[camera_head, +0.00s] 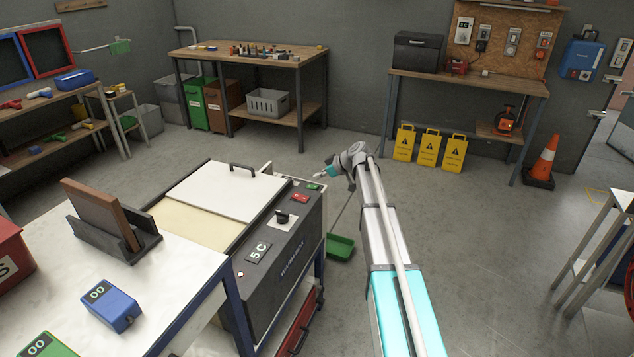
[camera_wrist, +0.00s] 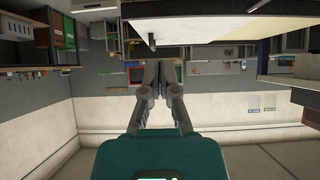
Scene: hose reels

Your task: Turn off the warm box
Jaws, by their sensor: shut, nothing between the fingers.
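The warm box (camera_head: 262,285) is a dark grey cabinet with a sloped front panel and a white lid (camera_head: 225,192) that has a black handle. Its panel carries a "5 C" plate (camera_head: 258,252), a black knob (camera_head: 283,216), a red switch (camera_head: 300,197) and a small green part (camera_head: 313,186). A small lamp (camera_head: 240,274) glows reddish at the near end. My gripper (camera_head: 322,174) is just beyond the panel's far end, small and partly hidden by my wrist. In the wrist view my gripper (camera_wrist: 158,68) is shut and empty. Contact with the box cannot be told.
A white table (camera_head: 170,262) with a blue meter (camera_head: 112,305) and a brown board in a dark stand (camera_head: 105,215) adjoins the box. A green dustpan (camera_head: 340,247) is on the floor right of the box. Yellow signs (camera_head: 428,147) stand by the back wall.

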